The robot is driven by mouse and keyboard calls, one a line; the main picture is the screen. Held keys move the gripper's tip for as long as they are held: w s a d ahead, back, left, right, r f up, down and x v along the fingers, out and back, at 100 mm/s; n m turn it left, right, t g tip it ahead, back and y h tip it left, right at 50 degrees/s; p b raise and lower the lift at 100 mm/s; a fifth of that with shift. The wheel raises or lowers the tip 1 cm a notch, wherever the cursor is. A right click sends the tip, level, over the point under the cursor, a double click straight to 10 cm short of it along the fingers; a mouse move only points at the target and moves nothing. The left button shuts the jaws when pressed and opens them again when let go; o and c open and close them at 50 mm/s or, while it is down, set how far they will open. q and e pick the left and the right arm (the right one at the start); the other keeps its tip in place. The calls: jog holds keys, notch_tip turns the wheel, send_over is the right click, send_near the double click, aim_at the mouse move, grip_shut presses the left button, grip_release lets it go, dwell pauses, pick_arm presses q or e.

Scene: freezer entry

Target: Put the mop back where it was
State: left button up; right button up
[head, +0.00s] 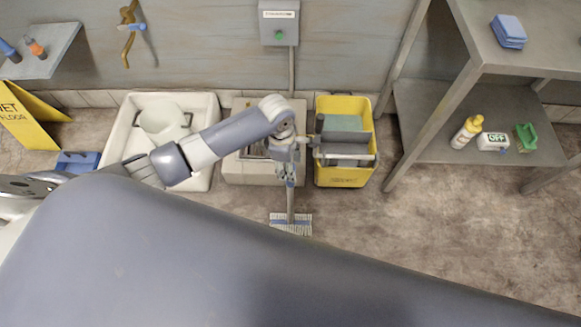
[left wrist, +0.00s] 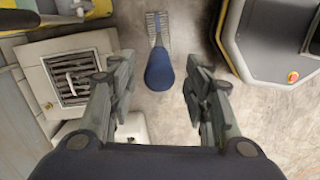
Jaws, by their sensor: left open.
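The mop has a flat white-and-blue striped head (head: 290,224) resting on the floor. Its grey handle rises from the head toward my left gripper (head: 290,172). In the left wrist view the handle's dark blue grip (left wrist: 160,72) is seen nearly end-on, with the striped head (left wrist: 157,25) beyond it. The handle looks roughly upright. My left gripper (left wrist: 161,88) is open, with one finger on each side of the grip and a visible gap on both sides. Whether the grip is at fingertip depth is hard to tell. My right gripper is not in view.
A floor sink (head: 235,172) with a drain grate (left wrist: 75,80) lies under my left arm. A yellow mop bucket (head: 343,181) stands right of it, a white basin (head: 207,104) left. A brass wall hook (head: 128,28) is at upper left. A metal shelf (head: 430,150) stands right. Floor at lower right is clear.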

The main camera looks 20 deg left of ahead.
pick_arm(q)
notch_tip(320, 180, up, 9)
jog(key=a+p, duration=0.1)
jog(key=shift+s, duration=0.1)
dwell(0.6)
